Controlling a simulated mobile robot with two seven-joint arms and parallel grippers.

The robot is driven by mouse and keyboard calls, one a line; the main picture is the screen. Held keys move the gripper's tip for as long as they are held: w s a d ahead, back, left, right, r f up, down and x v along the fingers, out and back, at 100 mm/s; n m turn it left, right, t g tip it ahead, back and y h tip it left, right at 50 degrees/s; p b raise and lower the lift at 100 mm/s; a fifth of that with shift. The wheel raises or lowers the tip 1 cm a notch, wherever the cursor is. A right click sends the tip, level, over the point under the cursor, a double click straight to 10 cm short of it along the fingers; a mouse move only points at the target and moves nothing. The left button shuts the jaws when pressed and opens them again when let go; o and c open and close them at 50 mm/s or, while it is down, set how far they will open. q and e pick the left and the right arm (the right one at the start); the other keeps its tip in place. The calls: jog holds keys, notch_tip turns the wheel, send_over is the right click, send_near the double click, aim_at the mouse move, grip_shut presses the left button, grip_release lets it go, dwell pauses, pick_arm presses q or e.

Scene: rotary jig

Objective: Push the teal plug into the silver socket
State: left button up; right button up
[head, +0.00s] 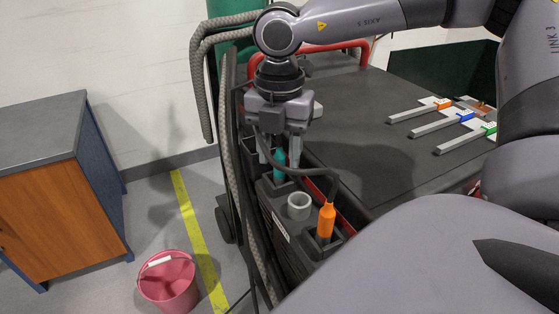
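The teal plug (280,166) stands upright in a dark holder on the side of the cart, and its top is hidden by my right gripper. My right gripper (280,158) comes down from above with its fingers apart, one on each side of the teal plug. I see slim gaps between the fingers and the plug, so it looks open around it. The silver socket (299,207) is a short, pale grey, hollow cylinder nearer to me on the same ledge. It looks empty. My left gripper is not in view.
An orange plug (326,220) stands in a holder just right of the socket, with a dark cable (300,171) looping from it towards the gripper. The cart top (390,165) holds several grey tools. A pink bucket (169,284) and a cabinet (60,200) stand left.

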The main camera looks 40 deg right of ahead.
grip_shut()
jog(key=shift+r, duration=0.15)
